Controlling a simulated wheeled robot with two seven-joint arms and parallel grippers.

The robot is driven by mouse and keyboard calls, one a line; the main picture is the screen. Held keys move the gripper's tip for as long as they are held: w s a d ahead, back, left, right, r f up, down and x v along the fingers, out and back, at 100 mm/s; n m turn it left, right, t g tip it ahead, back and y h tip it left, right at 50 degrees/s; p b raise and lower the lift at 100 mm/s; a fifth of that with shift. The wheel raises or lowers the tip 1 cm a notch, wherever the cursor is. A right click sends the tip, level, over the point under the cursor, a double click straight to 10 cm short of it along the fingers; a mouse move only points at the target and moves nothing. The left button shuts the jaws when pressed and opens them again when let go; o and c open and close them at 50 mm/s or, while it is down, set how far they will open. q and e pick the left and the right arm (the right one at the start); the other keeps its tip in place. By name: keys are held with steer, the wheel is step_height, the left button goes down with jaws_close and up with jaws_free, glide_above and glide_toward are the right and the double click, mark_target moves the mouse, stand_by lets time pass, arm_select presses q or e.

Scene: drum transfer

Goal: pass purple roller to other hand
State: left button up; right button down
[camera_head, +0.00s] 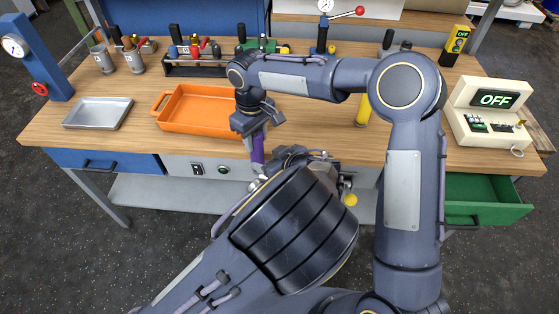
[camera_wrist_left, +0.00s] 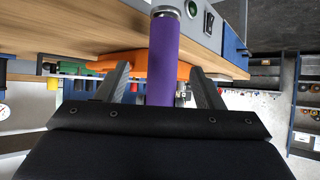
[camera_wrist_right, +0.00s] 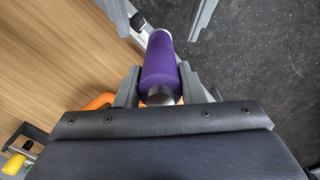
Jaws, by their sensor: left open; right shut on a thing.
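The purple roller (camera_head: 257,150) hangs from my right gripper (camera_head: 256,126) in front of the table's front edge. In the right wrist view, the right fingers (camera_wrist_right: 160,90) are shut on the near end of the roller (camera_wrist_right: 160,62). In the left wrist view, the roller (camera_wrist_left: 176,60) stands between the spread fingers of my open left gripper (camera_wrist_left: 162,88), with a visible gap on its right. The roller's metal end cap (camera_wrist_left: 166,12) shows at the top. In the head view, my left forearm and wrist hide much of the left gripper.
An orange tray (camera_head: 195,110) lies on the table behind the roller, with a grey metal tray (camera_head: 98,112) to its left. A control box reading OFF (camera_head: 494,99) stands at right. A green drawer (camera_head: 490,195) is open below. Tools line the back.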

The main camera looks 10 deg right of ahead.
mark_target(263, 157)
arm_select(q)
steer(key=x, duration=0.5)
steer(key=shift+w+a+f, duration=0.2)
steer(key=shift+w+a, duration=0.05)
steer(key=shift+d, duration=0.1)
steer(key=c, duration=1.2)
steer(key=shift+c, duration=0.4)
arm_select(e)
steer(key=c, duration=0.9)
jaws_free()
steer(key=shift+o, duration=0.2)
